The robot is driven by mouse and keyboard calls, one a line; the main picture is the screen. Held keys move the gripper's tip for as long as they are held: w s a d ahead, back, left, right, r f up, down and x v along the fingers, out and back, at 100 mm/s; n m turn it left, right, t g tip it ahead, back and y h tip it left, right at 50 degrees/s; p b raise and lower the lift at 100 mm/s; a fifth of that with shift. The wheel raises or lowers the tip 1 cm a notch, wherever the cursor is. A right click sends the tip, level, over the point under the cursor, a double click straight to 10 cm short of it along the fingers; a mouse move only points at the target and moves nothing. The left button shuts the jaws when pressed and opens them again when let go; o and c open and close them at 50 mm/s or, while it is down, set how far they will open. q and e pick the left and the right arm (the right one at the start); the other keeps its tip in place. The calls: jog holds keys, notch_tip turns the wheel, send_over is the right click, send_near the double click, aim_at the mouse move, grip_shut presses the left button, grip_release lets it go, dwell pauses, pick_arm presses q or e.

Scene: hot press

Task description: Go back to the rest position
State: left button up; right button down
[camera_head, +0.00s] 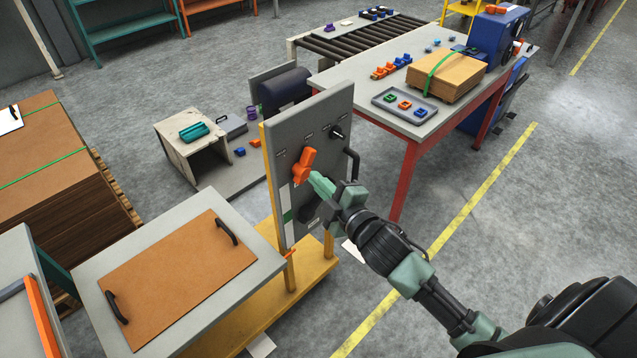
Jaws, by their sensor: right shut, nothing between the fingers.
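My right arm reaches in from the lower right. Its gripper (320,184) is shut and empty, with the green fingertips close to an orange lever (303,166) on an upright grey panel (317,120). I cannot tell whether the fingertips touch the lever. The lever is tilted, its upper end leaning right. A black knob (337,132) sits above and to the right of it on the panel. The lower part of the panel is partly hidden behind the gripper. My left gripper is not in view.
An orange-brown board with two black handles (180,279) lies on a grey table at the lower left. A red-legged table (408,167) holds a grey tray (378,98) and a cardboard stack (446,77). A roller conveyor (365,40) is behind. The floor right of the yellow line is clear.

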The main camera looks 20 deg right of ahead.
jog(key=shift+w, duration=0.1)
dwell(0.3)
jog(key=s+d+f+m+g+h+b, duration=0.15)
jog(key=s+f, duration=0.25)
jog(key=f, duration=0.9)
jog(key=s+d+f+m+g, duration=0.1)
jog(key=s+f+m+g, duration=0.25)
jog(key=f, duration=0.85)
jog(key=s+d+f+m+g+h+b, duration=0.15)
jog(key=s+f, duration=0.35)
jog(key=f, duration=0.8)
jog(key=s+a+f+m+g, duration=0.1)
jog(key=s+f+m+g, duration=0.1)
jog(key=s+f, duration=0.5)
jog(key=s+a+f+m+g, duration=0.1)
jog(key=s+f+g, duration=0.3)
jog(key=s, duration=1.2)
jog(key=s+a+f+m+g+y+b, duration=0.1)
jog(key=s+a+f+m+g, duration=0.1)
jog(key=s+f, duration=0.8)
jog(key=shift+s+f+m+g, duration=0.35)
jog(key=shift+s+g, duration=0.2)
jog(key=shift+s, duration=0.6)
